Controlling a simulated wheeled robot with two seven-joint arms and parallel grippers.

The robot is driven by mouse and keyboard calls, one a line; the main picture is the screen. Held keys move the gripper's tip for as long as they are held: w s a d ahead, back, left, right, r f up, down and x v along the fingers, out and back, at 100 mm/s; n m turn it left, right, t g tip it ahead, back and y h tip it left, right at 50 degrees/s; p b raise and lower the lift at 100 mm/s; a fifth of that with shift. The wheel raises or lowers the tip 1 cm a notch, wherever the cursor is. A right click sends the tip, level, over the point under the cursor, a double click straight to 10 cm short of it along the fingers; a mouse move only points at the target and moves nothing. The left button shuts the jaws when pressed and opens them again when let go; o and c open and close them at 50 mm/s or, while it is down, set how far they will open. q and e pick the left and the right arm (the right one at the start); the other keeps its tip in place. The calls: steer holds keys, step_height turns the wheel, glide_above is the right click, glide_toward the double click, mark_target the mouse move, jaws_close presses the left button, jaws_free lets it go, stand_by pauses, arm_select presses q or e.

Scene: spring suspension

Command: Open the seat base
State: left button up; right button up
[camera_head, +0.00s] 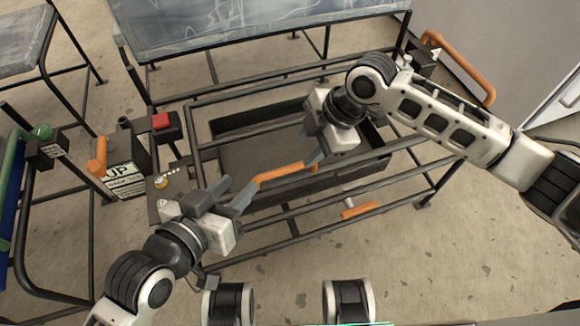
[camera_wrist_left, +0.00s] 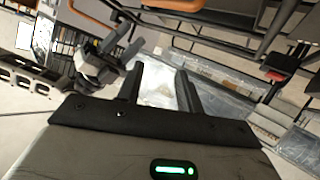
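A dark metal seat frame (camera_head: 222,92) with a dark open-topped box (camera_head: 240,160) in it stands in front of me. An orange handle (camera_head: 280,172) lies along the near side of the box. My left gripper (camera_head: 232,193) is at the handle's left end; its fingers are apart, with no handle visible between them in the left wrist view (camera_wrist_left: 160,85). My right gripper (camera_head: 314,160) is above the handle's right end, pointing down and toward me. Its finger gap is not clear. It also shows in the left wrist view (camera_wrist_left: 108,50).
A grey seat panel (camera_head: 240,25) stands behind the frame. A control box with a red button (camera_head: 160,121), an "UP" label (camera_head: 122,178) and an orange lever (camera_head: 97,160) are left. Another orange handle (camera_head: 360,210) sits lower at the front. Bare floor lies at front right.

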mark_target(287, 169)
steer(key=b+x, duration=0.2)
steer(key=x, duration=0.6)
steer(key=shift+f+b, duration=0.15)
steer(key=shift+b, duration=0.15)
arm_select(q)
steer(key=shift+w+d+r+n+t+h, duration=0.15)
steer(key=shift+d+r+t+h, duration=0.15)
steer(key=shift+r, duration=0.2)
steer(key=shift+d+r+n+t+h, duration=0.15)
steer(key=shift+r+t+h, duration=0.15)
steer(key=shift+r, duration=0.15)
arm_select(e)
steer(key=shift+a+f, duration=0.1)
jaws_close()
